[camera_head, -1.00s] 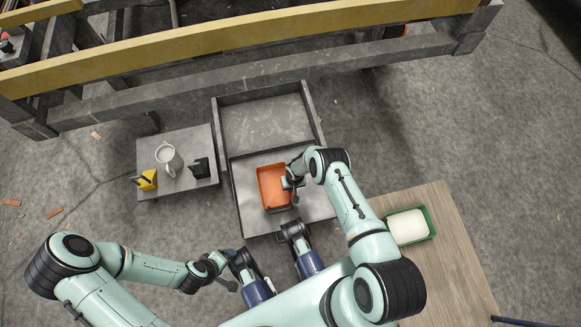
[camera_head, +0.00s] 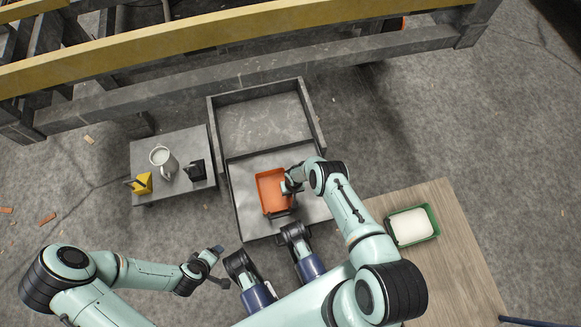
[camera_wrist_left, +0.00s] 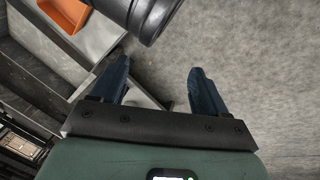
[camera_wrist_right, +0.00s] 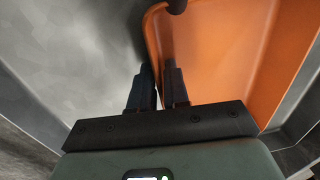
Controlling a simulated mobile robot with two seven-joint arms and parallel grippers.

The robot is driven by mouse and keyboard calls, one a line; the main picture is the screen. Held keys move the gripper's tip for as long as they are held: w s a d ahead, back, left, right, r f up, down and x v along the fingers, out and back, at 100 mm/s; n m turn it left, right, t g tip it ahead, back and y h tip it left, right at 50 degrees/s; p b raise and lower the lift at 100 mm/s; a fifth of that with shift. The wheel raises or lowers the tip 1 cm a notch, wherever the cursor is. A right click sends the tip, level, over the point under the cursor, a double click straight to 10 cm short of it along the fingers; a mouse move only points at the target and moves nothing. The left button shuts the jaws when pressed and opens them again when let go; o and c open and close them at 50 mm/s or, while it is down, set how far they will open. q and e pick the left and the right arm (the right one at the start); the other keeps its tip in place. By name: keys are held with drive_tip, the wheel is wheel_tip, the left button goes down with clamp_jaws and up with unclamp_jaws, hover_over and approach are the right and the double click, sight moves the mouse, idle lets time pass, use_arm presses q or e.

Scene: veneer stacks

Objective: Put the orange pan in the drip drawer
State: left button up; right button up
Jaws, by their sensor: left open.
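The orange pan (camera_head: 270,190) is over the front part of the open grey drip drawer (camera_head: 236,200), within its walls. I cannot tell whether it touches the floor there. My right gripper (camera_head: 289,187) is at the pan's right side. In the right wrist view, its fingers (camera_wrist_right: 159,88) are close together on either side of the orange pan's wall (camera_wrist_right: 225,60). My left gripper (camera_head: 222,266) is open and empty, in front of the drawer's left corner. In the left wrist view, its fingers (camera_wrist_left: 160,90) are wide apart, with the pan (camera_wrist_left: 50,28) at upper left.
A small grey table (camera_head: 152,145) left of the drawer holds a white pitcher (camera_head: 163,160), a yellow item (camera_head: 143,183) and a black item (camera_head: 195,170). A wooden table (camera_head: 440,270) at right bears a green tray (camera_head: 434,219) with a white block. A yellow beam (camera_head: 220,42) crosses behind.

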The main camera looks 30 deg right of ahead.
drive_tip(key=shift+o, duration=0.8)
drive_tip(key=shift+r, duration=0.1)
drive_tip(key=shift+r, duration=0.2)
use_arm(q)
drive_tip(key=s+d+r+g+h+p, duration=0.1)
drive_tip(key=s+d+r+p, duration=0.3)
drive_tip(key=s, duration=0.4)
wheel_tip(320, 180, up, 2)
drive_tip(key=shift+r+m+g+p, duration=0.2)
drive_tip(key=shift+m+g+p, duration=0.2)
drive_tip(key=shift+g+p, duration=0.45)
use_arm(e)
wheel_tip(320, 180, up, 12)
drive_tip(key=shift+d, duration=0.45)
drive_tip(key=shift+s+f, duration=0.1)
drive_tip(key=shift+f, duration=0.05)
